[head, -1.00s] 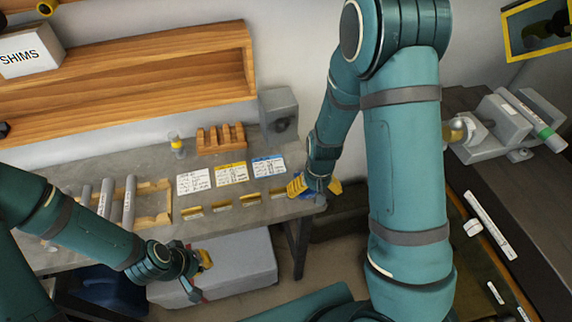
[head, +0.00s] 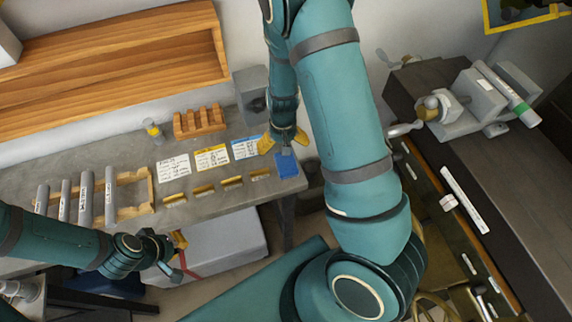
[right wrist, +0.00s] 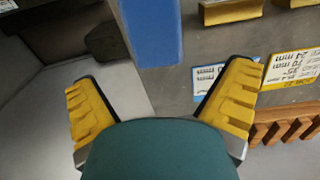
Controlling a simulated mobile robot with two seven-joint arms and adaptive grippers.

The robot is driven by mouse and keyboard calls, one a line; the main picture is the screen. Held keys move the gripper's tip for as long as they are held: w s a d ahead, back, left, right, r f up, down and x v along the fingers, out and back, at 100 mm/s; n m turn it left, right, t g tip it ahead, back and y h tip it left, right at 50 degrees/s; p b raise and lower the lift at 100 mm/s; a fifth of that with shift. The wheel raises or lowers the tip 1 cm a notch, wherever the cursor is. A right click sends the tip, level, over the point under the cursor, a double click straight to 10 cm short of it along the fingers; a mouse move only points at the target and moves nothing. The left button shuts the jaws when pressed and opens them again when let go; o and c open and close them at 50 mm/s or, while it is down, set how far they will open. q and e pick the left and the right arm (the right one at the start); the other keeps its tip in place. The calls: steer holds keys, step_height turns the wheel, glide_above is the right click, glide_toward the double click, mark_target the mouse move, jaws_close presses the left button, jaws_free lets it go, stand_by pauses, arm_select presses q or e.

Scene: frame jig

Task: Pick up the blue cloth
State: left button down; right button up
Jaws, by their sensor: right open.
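The blue cloth (head: 287,166) lies flat at the right front corner of the grey workbench. In the right wrist view the blue cloth (right wrist: 152,32) is at the top centre, beyond the fingertips. My right gripper (head: 284,141) is open beside the cloth, on its back side, with its yellow fingers apart. In the right wrist view my right gripper (right wrist: 160,78) has nothing between its fingers. My left gripper (head: 178,257) is in front of the bench, far left of the cloth; its fingers are too small to judge.
Label cards (head: 212,157) and several small yellow-edged blocks (head: 203,191) lie left of the cloth. A wooden rack (head: 199,122) and a grey block (head: 250,92) stand behind. A dark bench with a vise (head: 470,98) is at the right.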

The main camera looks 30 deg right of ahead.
mark_target(285, 157)
steer(key=shift+s+d+f, duration=0.1)
steer(key=shift+s+f, duration=0.05)
steer(key=shift+f, duration=1.35)
steer(key=shift+s+f, duration=0.1)
steer(key=shift+f, duration=1.4)
steer(key=c, duration=1.1)
